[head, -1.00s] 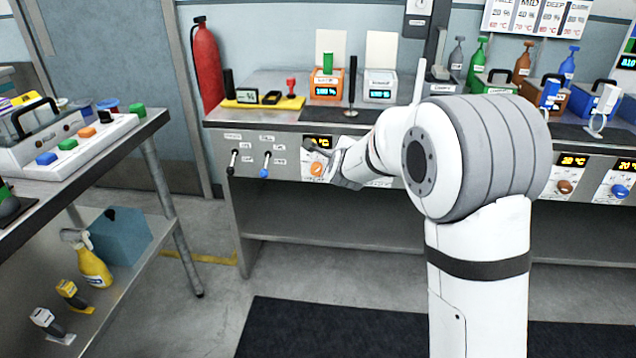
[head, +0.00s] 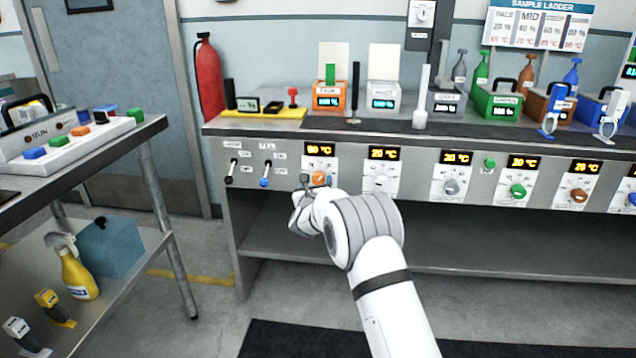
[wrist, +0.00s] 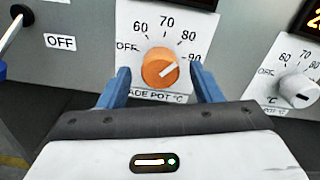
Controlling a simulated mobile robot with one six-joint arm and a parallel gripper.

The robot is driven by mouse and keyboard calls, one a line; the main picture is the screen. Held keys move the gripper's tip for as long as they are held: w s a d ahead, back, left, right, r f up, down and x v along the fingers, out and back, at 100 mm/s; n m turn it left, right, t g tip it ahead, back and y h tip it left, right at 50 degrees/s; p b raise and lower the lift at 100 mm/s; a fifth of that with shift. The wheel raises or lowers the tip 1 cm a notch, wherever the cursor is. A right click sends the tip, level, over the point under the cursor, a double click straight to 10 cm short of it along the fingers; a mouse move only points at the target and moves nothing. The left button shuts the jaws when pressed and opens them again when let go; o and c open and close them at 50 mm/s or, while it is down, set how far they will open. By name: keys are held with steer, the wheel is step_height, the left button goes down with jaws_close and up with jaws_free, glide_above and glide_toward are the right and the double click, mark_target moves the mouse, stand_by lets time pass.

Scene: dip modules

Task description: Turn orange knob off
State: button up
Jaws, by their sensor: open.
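The orange knob (head: 319,178) is on the front panel of the bench, under a lit display (head: 320,150). In the wrist view the orange knob (wrist: 160,68) sits on a white dial plate (wrist: 195,20) marked OFF, 60, 70, 80 and 90. My gripper (wrist: 163,80) is open, with one blue finger to each side of the knob. I cannot tell whether the fingers touch it. In the head view my gripper (head: 316,184) is at the knob, partly covering it.
A white knob (head: 381,182) is to the right on the same panel, with grey, green and brown knobs farther along. Two levers, black (head: 231,172) and blue-tipped (head: 266,174), are to the left. A side table (head: 150,130) stands at left.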

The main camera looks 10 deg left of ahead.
steer(key=shift+w, duration=1.2)
steer(key=c, duration=1)
